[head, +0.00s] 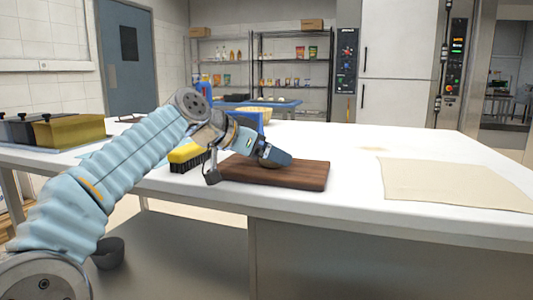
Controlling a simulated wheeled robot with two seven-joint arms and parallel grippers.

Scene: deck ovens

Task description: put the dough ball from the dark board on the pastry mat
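The dark board (300,176) is a brown wooden slab near the front edge of the white table. The pastry mat (450,183) is a flat beige sheet on the right part of the table, bare and apart from the board. My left gripper (273,157) is low over the back middle of the board, with its arm reaching in from the left. Its fingertips are hard to make out, so I cannot tell whether it is open or shut. I cannot make out the dough ball; the gripper may hide it. My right gripper is not in view.
A yellow brush with dark bristles (187,158) stands left of the board, beside my arm. A beige bowl (251,110) and a blue item lie behind. Yellow and dark containers (70,131) stand at the far left. The tabletop between board and mat is clear.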

